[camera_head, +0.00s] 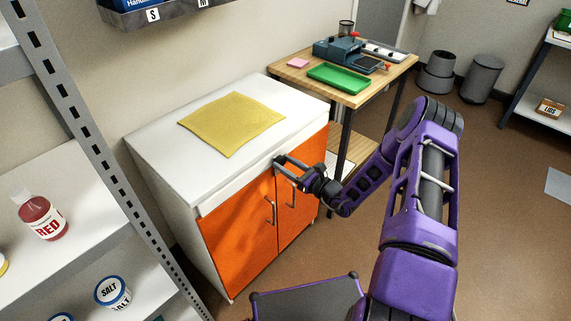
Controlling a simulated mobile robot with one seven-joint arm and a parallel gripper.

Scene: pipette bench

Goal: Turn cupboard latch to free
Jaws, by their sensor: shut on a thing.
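The cupboard (231,245) is a white cabinet with two orange doors and grey bar handles, standing against the wall at centre left. Both doors look closed. My gripper (280,165) is at the top of the doors, just under the white worktop, near the line between them. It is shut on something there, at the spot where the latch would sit. The latch itself is hidden by my gripper, so I cannot tell how it is turned. My purple arm reaches in from the right.
A yellow cloth (232,122) lies on the cupboard's white top (165,140). A wooden bench (382,85) with a green tray (338,78) and blue device stands behind, close to the cupboard's right side. A grey shelf rack (100,175) is at left. Brown floor (490,230) is open at right.

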